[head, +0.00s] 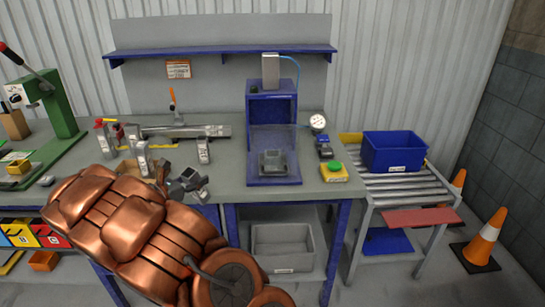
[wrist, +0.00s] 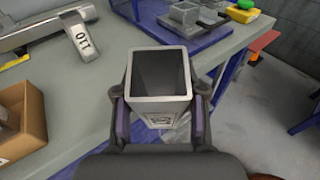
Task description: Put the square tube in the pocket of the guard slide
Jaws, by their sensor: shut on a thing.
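My gripper (wrist: 160,120) is shut on the grey square tube (wrist: 159,102), with a finger on each side. In the wrist view the tube's open square end faces the camera, and a label shows on its near side. In the head view my gripper (head: 180,180) holds the tube (head: 190,180) over the front edge of the bench, left of the guard slide. The guard slide (head: 260,181) is a blue plate before a blue press frame behind a clear guard. Its grey pocket block (head: 272,161) shows an open, seemingly empty pocket; it also shows in the wrist view (wrist: 184,14).
Several labelled tubes stand left on the bench, one (head: 203,151) near my gripper. A cardboard box (wrist: 20,122) is close left of my gripper. Bench between gripper and slide is clear.

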